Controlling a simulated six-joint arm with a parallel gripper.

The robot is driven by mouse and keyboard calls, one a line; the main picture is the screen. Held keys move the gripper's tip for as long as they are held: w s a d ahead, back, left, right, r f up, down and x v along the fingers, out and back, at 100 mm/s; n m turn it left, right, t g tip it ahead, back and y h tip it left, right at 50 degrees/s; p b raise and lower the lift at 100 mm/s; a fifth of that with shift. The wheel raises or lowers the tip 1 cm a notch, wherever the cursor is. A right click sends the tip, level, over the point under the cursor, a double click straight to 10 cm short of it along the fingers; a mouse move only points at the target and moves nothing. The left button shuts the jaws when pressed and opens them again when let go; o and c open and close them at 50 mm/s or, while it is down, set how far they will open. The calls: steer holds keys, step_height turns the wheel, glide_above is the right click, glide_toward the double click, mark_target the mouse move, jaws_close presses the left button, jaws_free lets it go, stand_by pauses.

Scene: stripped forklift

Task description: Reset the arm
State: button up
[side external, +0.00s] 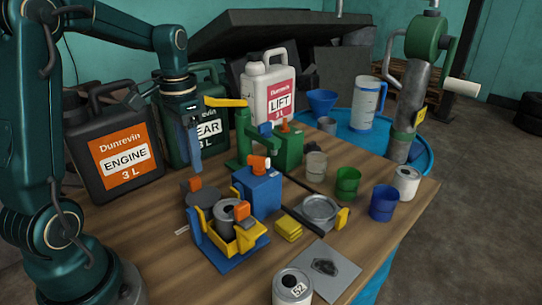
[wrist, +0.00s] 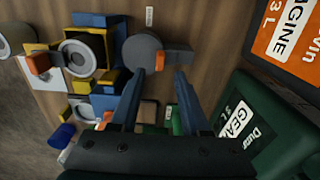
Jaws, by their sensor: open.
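My gripper (side external: 196,165) hangs with its fingers pointing down, in front of the dark green GEAR jug (side external: 212,158). It is above the table, apart from the things below, and nothing shows between its fingers. In the wrist view my gripper (wrist: 161,74) shows two separated blue fingers, with a dark round piece with an orange handle (wrist: 144,54) beyond their tips. That dark piece (side external: 203,198) also shows in the side view, beside a blue and yellow fixture (side external: 222,247) that holds a grey can (side external: 226,216).
A black ENGINE jug (side external: 112,150) stands left of my gripper, and a white LIFT jug (side external: 268,95) stands behind. A green box (side external: 288,148) and a blue box (side external: 260,190) stand to the right. Green (side external: 348,183) and blue (side external: 384,203) cups stand farther right.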

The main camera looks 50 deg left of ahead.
steer(key=s+d+r+t, duration=0.1)
steer(key=s+d+t, duration=0.1)
steer(key=s+d, duration=0.2)
steer(key=s+d+r+t, duration=0.2)
steer(key=s+d+t, duration=0.1)
steer(key=d, duration=0.7)
steer(key=shift+s+r+t, duration=0.25)
steer(key=shift+s+t, duration=0.05)
steer(key=shift+s, duration=0.6)
